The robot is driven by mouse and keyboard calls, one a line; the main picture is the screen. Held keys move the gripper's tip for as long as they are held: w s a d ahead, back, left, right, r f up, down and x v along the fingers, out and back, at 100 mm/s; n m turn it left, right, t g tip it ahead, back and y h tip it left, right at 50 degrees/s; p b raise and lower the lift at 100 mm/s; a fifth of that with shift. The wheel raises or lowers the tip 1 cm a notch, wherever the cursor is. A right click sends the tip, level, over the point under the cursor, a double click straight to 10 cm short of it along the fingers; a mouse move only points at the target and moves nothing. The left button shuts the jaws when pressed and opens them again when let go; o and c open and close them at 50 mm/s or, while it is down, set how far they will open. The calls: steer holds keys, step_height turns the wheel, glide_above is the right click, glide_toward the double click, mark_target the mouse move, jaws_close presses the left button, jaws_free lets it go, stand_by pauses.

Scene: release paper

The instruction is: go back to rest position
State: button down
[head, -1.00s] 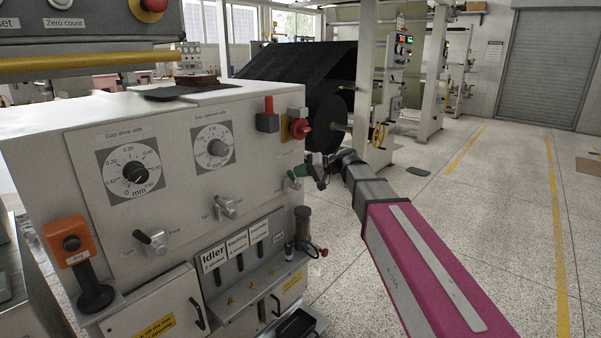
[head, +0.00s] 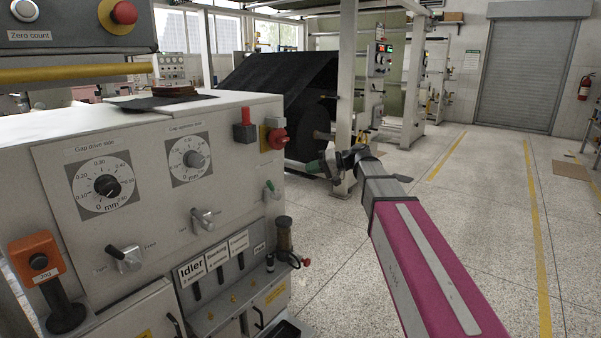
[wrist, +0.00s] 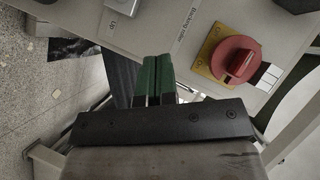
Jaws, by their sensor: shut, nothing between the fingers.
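My arm reaches out from the lower right in the head view, with pink and grey links. My gripper (head: 331,158) is at its far end, right of the machine's cabinet (head: 140,150) and apart from it. In the wrist view, the gripper's two green fingers (wrist: 153,80) are together with nothing between them. The red rotary switch (wrist: 238,60) on its yellow plate lies right of the fingers in the wrist view. It also shows on the cabinet's right edge in the head view (head: 277,138).
The cabinet carries two gap dials, such as the left one (head: 107,186), plus levers and an orange jog box (head: 37,262). A black roll (head: 305,125) stands behind the gripper. The speckled floor (head: 480,200) at right is open, marked with yellow lines.

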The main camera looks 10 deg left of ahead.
steer(key=shift+d+r, duration=0.15)
steer(key=shift+d, duration=0.3)
steer(key=s+d+f+m+h, duration=0.1)
steer(key=s+d+f+h, duration=0.3)
steer(key=f, duration=0.8)
steer(key=s+d+f+m+h, duration=0.2)
steer(key=s+d+f+h, duration=0.3)
steer(key=s+d+f, duration=0.3)
steer(key=s+d+f+m+h, duration=0.2)
steer(key=s+d+f+h, duration=0.3)
steer(key=d+f, duration=0.9)
step_height(320, 180, down, 3)
steer(key=shift+s+d+f, duration=0.1)
steer(key=shift+s+d, duration=0.1)
steer(key=shift+s, duration=0.6)
steer(key=shift+a, duration=0.1)
